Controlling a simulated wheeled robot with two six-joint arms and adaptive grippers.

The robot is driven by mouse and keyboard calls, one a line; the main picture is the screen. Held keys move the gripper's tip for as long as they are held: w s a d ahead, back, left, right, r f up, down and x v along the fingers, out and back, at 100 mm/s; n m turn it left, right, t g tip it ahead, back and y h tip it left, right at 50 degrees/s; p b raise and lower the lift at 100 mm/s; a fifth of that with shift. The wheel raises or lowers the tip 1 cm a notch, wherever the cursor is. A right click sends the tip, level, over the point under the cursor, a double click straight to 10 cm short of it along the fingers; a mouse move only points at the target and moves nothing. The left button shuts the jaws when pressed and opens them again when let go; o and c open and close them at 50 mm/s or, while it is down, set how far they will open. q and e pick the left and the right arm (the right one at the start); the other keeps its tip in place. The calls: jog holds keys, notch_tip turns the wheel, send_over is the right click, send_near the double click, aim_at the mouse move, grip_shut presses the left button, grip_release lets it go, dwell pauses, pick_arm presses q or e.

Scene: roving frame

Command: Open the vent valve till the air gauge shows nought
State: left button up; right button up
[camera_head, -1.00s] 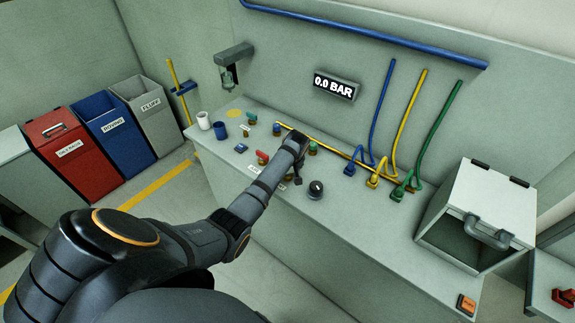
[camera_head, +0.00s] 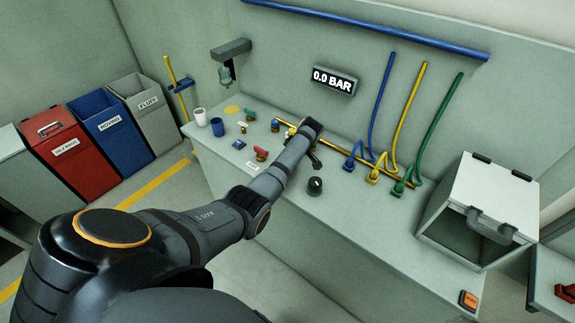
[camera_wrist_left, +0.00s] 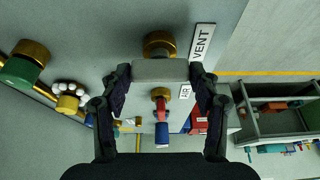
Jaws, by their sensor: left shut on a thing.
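The air gauge (camera_head: 334,82) on the back wall reads 0.0 BAR. In the left wrist view, the VENT label (camera_wrist_left: 202,42) lies beside a brass fitting (camera_wrist_left: 158,44). A pale grey bar, seemingly the vent valve's handle (camera_wrist_left: 160,70), lies just below that fitting in the picture. My left gripper (camera_wrist_left: 160,80) is shut on this handle, a finger at each side. In the head view, my left gripper (camera_head: 314,156) is over the bench and mostly hidden by its own arm, which also covers the vent valve. My right gripper is in neither view.
A red-handled valve (camera_head: 260,153) stands left of my arm on the bench (camera_head: 370,225). A black knob (camera_head: 315,186) is close in front of the gripper. Blue, yellow and green hoses (camera_head: 439,130) rise at the right. A lidded box (camera_head: 486,200) stands at the right end.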

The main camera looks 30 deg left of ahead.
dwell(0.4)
pick_arm(q)
jog(key=o, duration=1.1)
jog(key=shift+o, duration=0.2)
jog(key=shift+r, duration=0.1)
jog(key=v, duration=1.1)
jog(key=shift+r, duration=0.4)
jog(key=shift+d, duration=0.1)
